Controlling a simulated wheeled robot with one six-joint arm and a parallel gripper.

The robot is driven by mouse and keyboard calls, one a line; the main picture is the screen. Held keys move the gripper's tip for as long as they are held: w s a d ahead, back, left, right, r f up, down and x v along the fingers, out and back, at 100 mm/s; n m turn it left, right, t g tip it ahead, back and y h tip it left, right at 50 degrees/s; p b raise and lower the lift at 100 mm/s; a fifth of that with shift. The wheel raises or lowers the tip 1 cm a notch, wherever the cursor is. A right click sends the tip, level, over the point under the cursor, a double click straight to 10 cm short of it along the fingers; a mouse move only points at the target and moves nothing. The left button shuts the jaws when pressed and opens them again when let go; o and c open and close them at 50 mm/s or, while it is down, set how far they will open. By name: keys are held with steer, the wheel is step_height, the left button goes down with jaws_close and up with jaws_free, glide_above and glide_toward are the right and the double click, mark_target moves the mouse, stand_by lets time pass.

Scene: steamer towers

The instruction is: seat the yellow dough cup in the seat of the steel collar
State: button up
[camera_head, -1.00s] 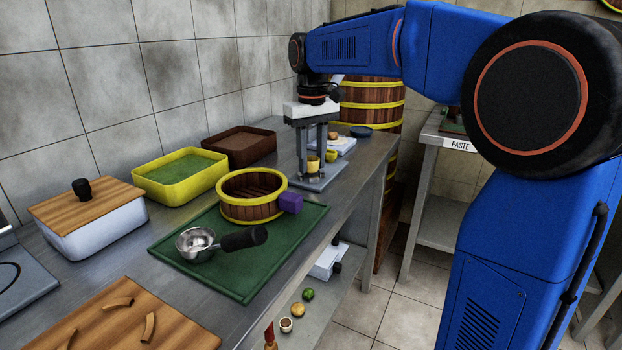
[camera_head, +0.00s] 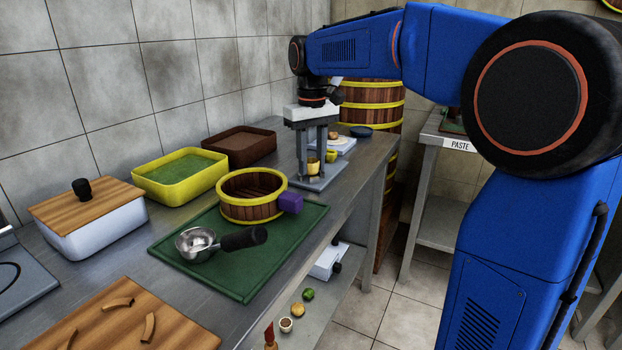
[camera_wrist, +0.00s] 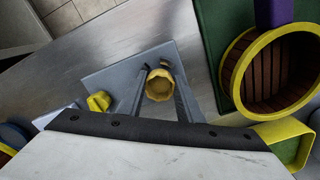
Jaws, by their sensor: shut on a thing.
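The yellow dough cup (camera_head: 313,167) is between the fingers of my gripper (camera_head: 312,172), which is shut on it. In the wrist view the cup (camera_wrist: 159,86) shows its open top between the two grey fingers (camera_wrist: 160,92). It is upright, low over a flat grey plate (camera_wrist: 105,76) on the steel counter. The plate also shows in the head view (camera_head: 328,178). The steel collar cannot be clearly told apart from the plate and fingers; its seat is hidden under the cup. I cannot tell whether the cup touches it.
A yellow block (camera_wrist: 99,101) sits at the plate's edge, beside my gripper. A wooden steamer ring (camera_head: 252,208) with a purple block (camera_head: 290,203) stands on a green mat (camera_head: 240,282). A brown tray (camera_head: 238,145) and a yellow tray (camera_head: 180,186) are along the wall.

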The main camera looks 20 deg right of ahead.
steer(key=shift+r, duration=0.3)
stand_by(0.9)
steer(key=shift+f, duration=0.4)
stand_by(0.8)
steer(key=shift+r, duration=0.4)
stand_by(0.7)
steer(key=shift+f, duration=0.4)
stand_by(0.9)
steer(key=o, duration=1.3)
